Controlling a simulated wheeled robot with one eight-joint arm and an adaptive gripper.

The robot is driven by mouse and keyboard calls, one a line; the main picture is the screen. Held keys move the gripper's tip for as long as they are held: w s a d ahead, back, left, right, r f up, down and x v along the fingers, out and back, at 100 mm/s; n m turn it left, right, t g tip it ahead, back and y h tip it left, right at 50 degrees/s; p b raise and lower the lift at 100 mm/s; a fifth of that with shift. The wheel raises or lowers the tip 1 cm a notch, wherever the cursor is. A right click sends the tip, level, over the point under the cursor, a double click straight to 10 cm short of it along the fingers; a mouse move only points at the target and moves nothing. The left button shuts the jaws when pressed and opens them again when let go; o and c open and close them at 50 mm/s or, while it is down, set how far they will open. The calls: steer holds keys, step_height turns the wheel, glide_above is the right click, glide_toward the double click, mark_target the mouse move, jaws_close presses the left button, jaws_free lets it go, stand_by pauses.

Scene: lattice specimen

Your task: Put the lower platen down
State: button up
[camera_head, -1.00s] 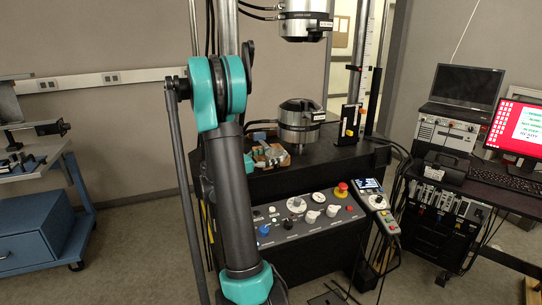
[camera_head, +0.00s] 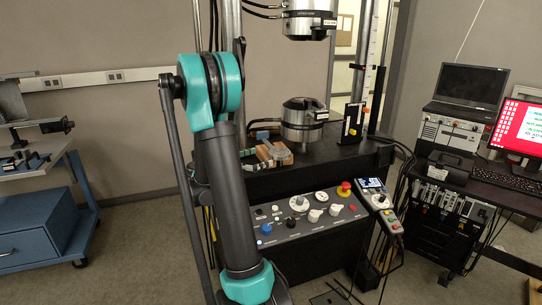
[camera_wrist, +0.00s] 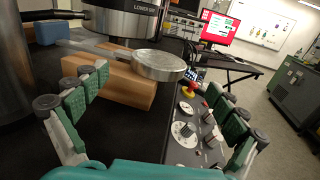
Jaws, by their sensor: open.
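The lower platen, a silver disc with a stem (camera_wrist: 158,65), lies over a wooden block (camera_wrist: 120,85) in the wrist view. Its stem points left, and whether the disc touches the wood all round cannot be told. The platen also shows small in the head view (camera_head: 279,152), on the machine's black table. My gripper (camera_wrist: 160,92) is open, with its green-padded fingers spread to either side and apart from the platen. In the head view my arm's forward links hide most of the gripper.
The cylindrical lower grip (camera_head: 302,122) stands just behind the block, with the upper grip (camera_head: 305,22) above it. A control panel (camera_head: 305,212) with knobs and a red button (camera_head: 345,188) fronts the table. A blue block (camera_wrist: 50,32) lies at the left.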

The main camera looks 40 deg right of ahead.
steer(key=a, duration=0.6)
steer(key=shift+w, duration=0.1)
stand_by(0.3)
